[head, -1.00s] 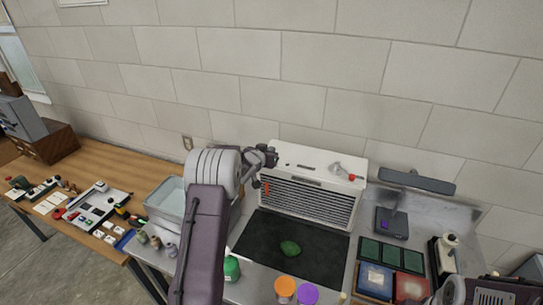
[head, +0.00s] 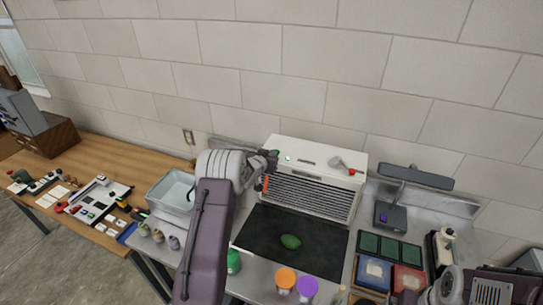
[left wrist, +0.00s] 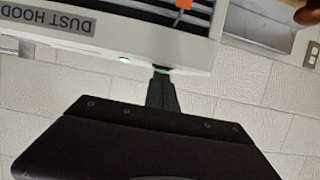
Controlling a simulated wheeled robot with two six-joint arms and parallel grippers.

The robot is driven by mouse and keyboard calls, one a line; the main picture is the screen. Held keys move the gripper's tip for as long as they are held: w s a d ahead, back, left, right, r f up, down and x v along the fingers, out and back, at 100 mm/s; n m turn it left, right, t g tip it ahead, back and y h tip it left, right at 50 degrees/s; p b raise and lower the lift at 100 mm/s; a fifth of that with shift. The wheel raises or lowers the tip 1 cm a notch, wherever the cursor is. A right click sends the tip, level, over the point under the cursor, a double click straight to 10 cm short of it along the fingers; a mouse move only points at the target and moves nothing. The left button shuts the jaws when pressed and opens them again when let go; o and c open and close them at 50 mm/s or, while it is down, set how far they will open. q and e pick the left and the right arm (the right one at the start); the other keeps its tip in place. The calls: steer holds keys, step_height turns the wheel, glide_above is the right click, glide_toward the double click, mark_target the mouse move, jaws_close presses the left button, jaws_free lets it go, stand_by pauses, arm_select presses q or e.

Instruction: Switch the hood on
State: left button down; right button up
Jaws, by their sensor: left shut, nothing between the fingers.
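The white dust hood (head: 318,152) stands at the back of the steel bench with its slatted grille facing the front. Its "DUST HOOD" label (left wrist: 47,20) shows upside down in the left wrist view. My left gripper (head: 274,157) is shut and empty at the hood's upper left front edge. In the left wrist view its fingertips (left wrist: 161,74) meet the hood at a green spot, seemingly a button, mostly hidden by them. My right gripper is not visible.
A black mat (head: 265,235) with a green lump (head: 290,241) lies before the hood. A grey tub (head: 172,191) stands left of my left arm. Jars with orange (head: 285,280) and purple (head: 307,288) lids stand at the front. A dark lamp (head: 415,177) stands right of the hood.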

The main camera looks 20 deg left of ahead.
arm_select(q)
steer(key=shift+r+p, duration=0.55)
steer(key=shift+r, duration=0.25)
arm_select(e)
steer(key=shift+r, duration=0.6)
